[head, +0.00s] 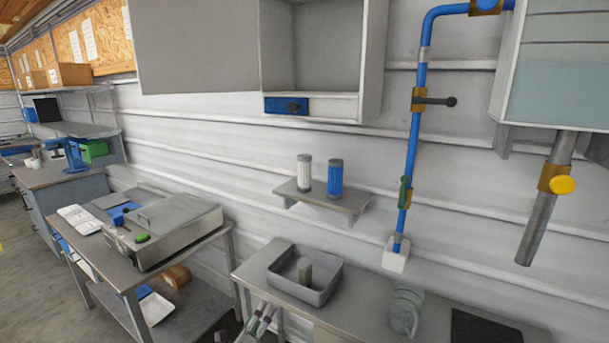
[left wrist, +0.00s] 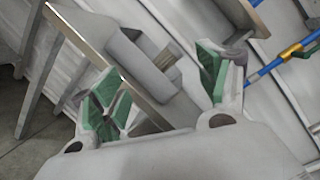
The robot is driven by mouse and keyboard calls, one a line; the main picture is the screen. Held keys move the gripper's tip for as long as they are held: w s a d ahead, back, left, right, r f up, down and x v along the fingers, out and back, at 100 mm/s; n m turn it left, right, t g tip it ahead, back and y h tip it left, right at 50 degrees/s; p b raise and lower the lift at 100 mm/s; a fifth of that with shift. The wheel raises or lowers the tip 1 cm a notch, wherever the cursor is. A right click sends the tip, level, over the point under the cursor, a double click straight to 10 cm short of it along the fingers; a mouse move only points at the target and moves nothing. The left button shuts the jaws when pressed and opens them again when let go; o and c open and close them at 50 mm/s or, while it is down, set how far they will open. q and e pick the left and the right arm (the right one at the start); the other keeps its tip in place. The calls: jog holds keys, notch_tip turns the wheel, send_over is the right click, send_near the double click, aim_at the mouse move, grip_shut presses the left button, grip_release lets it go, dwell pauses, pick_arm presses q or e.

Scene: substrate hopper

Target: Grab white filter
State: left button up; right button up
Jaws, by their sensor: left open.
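The white filter (head: 304,173) is a pale upright cylinder with dark end caps. It stands on the left part of a small grey wall shelf (head: 346,200), next to a blue filter (head: 335,178) of similar shape. My left gripper (head: 260,321) is low in the head view, below and left of the shelf, at the front edge of the bench. In the left wrist view its green-padded fingers (left wrist: 160,92) are spread wide with nothing between them touching. I cannot make out the white filter in the left wrist view. My right gripper is not in view.
A grey tray (head: 327,292) holding a grey-beige cylinder (head: 304,270) sits on the bench (head: 355,322). A clear jug (head: 405,310) and a dark mat (head: 484,328) are to its right. A blue pipe (head: 414,150) runs down the wall right of the shelf.

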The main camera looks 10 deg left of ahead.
pick_arm(q)
jog(key=s+a+f+n+g+y, duration=0.1)
jog(key=s+f+n+g, duration=0.35)
jog(key=f, duration=0.75)
jog(key=s+f+n+g, duration=0.1)
jog(key=s+f+n, duration=0.55)
jog(key=f, duration=0.65)
jog(key=s+a+f+n+g+y, duration=0.1)
jog(key=s+f+n+g, duration=0.4)
jog(key=f, duration=0.7)
jog(key=s+f+n+g+p, duration=0.2)
jog(key=s+f, duration=0.3)
jog(key=s, duration=0.6)
jog(key=s+f+n+g+p, duration=0.2)
jog(key=s+f, duration=0.3)
jog(key=s, duration=0.7)
jog(key=s+f+n+g+p, duration=0.2)
jog(key=s+f, duration=0.3)
jog(key=s, duration=0.6)
jog(key=shift+s+a+f+n, duration=0.15)
jog(key=shift+s+a+n, duration=0.15)
jog(key=shift+s, duration=0.1)
jog(key=shift+r+g, duration=0.25)
